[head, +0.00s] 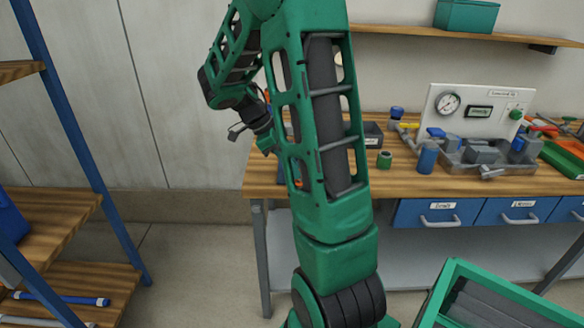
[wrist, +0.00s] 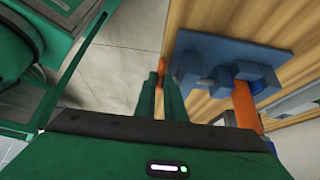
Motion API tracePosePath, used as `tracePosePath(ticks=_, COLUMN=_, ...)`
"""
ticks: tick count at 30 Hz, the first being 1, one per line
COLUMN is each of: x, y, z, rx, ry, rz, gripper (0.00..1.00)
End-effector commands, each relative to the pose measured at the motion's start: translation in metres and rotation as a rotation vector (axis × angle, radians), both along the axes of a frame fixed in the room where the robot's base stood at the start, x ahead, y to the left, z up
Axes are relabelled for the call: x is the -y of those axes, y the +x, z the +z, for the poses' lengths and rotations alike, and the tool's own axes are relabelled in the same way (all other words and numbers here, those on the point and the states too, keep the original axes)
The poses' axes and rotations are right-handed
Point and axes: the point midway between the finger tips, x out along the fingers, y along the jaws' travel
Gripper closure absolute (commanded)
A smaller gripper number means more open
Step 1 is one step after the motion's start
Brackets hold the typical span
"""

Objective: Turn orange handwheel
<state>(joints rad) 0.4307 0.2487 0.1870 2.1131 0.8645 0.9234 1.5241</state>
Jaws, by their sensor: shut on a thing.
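The orange handwheel (wrist: 163,66) shows in the wrist view as a small orange sliver at my fingertips, beside a blue fixture (wrist: 222,58) at the table's edge. My gripper (wrist: 160,84) has its two green fingers close together, shut on the handwheel. Most of the wheel is hidden by the fingers. A thicker orange part (wrist: 245,104) stands at the fixture's other side. In the head view, my gripper (head: 266,143) is over the left end of the bench, and my arm hides most of the fixture there.
The wooden bench (head: 410,178) holds a gauge panel (head: 478,112), a blue cylinder (head: 427,158) and a small green cup (head: 384,160). A blue-framed shelf (head: 75,140) stands at left. A green bin (head: 490,300) is at lower right. Floor between shelf and bench is clear.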

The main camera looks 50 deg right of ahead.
Motion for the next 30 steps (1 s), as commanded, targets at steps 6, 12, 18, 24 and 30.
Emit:
tracePosePath(ticks=6, x=-0.006, y=0.008, z=-0.006, rx=-0.122, ry=-0.106, rz=0.008, gripper=1.0)
tracePosePath(ticks=12, x=-0.009, y=0.012, z=-0.01, rx=-0.236, ry=-0.204, rz=0.009, gripper=1.0)
tracePosePath(ticks=18, x=-0.011, y=0.015, z=-0.015, rx=-0.33, ry=-0.286, rz=0.007, gripper=1.0)
tracePosePath(ticks=24, x=-0.012, y=0.016, z=-0.018, rx=-0.393, ry=-0.34, rz=0.006, gripper=1.0)
tracePosePath(ticks=30, x=-0.012, y=0.016, z=-0.019, rx=-0.425, ry=-0.367, rz=0.005, gripper=1.0)
